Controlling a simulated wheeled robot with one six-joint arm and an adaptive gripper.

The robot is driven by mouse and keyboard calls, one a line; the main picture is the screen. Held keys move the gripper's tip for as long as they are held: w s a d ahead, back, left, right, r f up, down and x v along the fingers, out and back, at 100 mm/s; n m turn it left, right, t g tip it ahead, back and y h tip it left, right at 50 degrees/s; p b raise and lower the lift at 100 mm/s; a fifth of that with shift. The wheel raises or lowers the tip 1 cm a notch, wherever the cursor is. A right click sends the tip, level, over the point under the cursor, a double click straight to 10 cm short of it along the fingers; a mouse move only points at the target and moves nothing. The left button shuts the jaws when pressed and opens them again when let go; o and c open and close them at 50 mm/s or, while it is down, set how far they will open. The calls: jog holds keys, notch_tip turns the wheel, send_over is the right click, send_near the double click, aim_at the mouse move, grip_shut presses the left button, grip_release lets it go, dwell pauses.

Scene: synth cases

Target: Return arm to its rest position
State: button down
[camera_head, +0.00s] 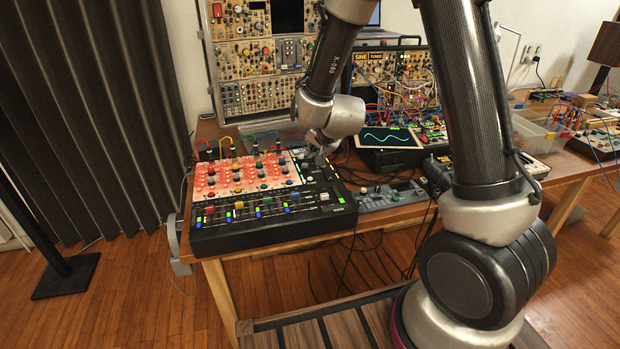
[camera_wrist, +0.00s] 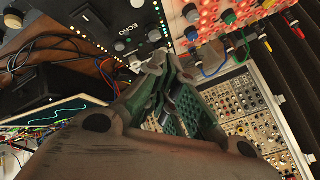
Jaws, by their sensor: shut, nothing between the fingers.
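My gripper (camera_wrist: 158,68) is shut and empty in the wrist view, its fingertips together beside the edge of a black mixer (camera_wrist: 110,30) with a white-lettered label. In the head view my arm reaches over the table, and my gripper (camera_head: 318,150) is low at the mixer's back right corner, small and partly hidden by my wrist. The black mixer (camera_head: 270,237) has a red-lit panel (camera_head: 235,178) with several knobs and coloured faders along its front. I cannot tell whether the fingertips touch the mixer.
A wooden table (camera_head: 212,128) carries the gear. A screen with a wave trace (camera_head: 390,137) stands behind my gripper's right. A grey keyboard-like unit (camera_head: 392,193) lies right of the mixer. Tall modular racks (camera_head: 250,50) stand behind. Loose cables hang below the table edge.

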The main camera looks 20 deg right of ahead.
jog(key=s+f+n+g, duration=0.1)
jog(key=s, duration=0.1)
jog(key=s+f+n+g, duration=0.1)
jog(key=s+f, duration=0.1)
jog(key=s, duration=0.1)
jog(key=s+a+f+n+g, duration=0.1)
jog(key=s+g, duration=0.1)
jog(key=shift+s+f+y, duration=0.15)
jog(key=shift+f+y, duration=0.1)
jog(key=shift+y, duration=0.05)
jog(key=s+n, duration=0.1)
jog(key=s, duration=0.1)
jog(key=s+r+g, duration=0.1)
jog(key=s, duration=0.1)
jog(key=s+d+r+n+g, duration=0.1)
jog(key=s, duration=0.1)
jog(key=shift+r+n, duration=0.25)
jog(key=shift+n, duration=0.05)
jog(key=s+d+r+n, duration=0.1)
jog(key=s+d+r, duration=0.6)
jog(key=s+r, duration=0.3)
jog(key=s+d+r+n+t+h, duration=0.1)
jog(key=s+d+r, duration=0.6)
jog(key=s+r, duration=0.3)
jog(key=shift+s+r+h, duration=0.25)
jog(key=shift+s+h, duration=0.05)
jog(key=shift+s, duration=0.1)
